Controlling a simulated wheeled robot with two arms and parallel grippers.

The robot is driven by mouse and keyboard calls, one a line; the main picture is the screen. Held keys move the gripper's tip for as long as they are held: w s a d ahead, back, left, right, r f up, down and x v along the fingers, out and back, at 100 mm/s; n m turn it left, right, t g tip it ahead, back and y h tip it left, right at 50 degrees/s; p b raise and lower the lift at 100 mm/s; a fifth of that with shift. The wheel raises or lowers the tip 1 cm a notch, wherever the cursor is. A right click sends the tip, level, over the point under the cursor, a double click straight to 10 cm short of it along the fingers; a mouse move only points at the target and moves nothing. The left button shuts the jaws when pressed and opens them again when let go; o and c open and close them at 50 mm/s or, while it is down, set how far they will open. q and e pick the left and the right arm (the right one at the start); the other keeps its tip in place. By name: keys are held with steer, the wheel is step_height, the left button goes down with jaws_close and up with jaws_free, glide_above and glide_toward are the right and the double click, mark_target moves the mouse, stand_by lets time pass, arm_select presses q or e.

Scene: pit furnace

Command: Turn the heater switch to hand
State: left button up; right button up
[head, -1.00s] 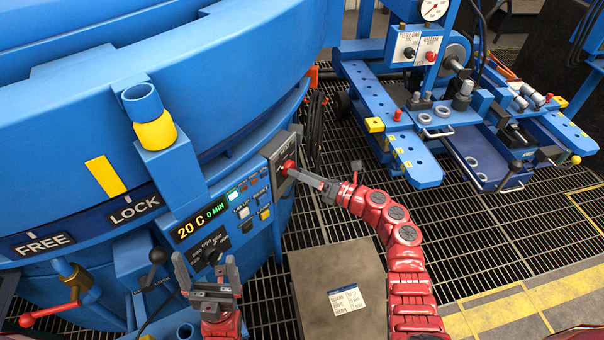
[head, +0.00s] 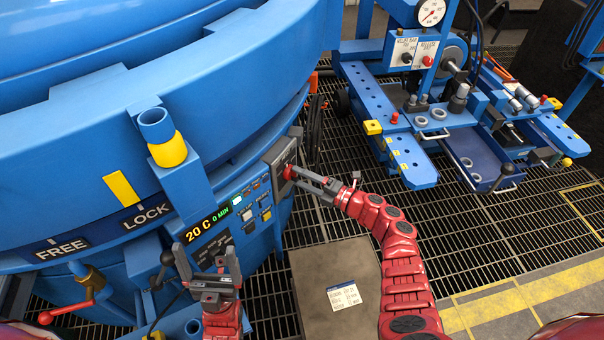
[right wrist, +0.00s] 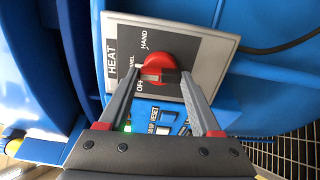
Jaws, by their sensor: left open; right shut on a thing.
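The heater switch is a red knob (right wrist: 158,66) on a grey and white plate (right wrist: 215,42) marked HEAT, with OFF, PANEL and HAND around the knob. My right gripper (right wrist: 160,78) has its two fingers on either side of the knob and is shut on it. In the head view the knob (head: 288,172) shows small at the fingertips of my right gripper (head: 296,172). I cannot tell surely which label the knob points to. My left gripper (head: 206,258) is open and empty, low in front of the blue furnace.
A control panel (head: 232,220) with a 20 C display and several buttons is left of the switch. A red-handled valve (head: 70,303) is at lower left. A grey box (head: 340,285) stands below my right arm. A blue wheeled frame (head: 420,155) stands on the grating at right.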

steer(key=m+p, duration=0.1)
steer(key=m, duration=0.2)
steer(key=shift+m+p, duration=0.35)
steer(key=shift+m, duration=0.05)
steer(key=shift+m+p, duration=0.3)
steer(key=shift+m, duration=0.6)
steer(key=m, duration=0.4)
steer(key=shift+m+p, duration=0.35)
steer(key=shift+m, duration=0.35)
steer(key=o, duration=1.4)
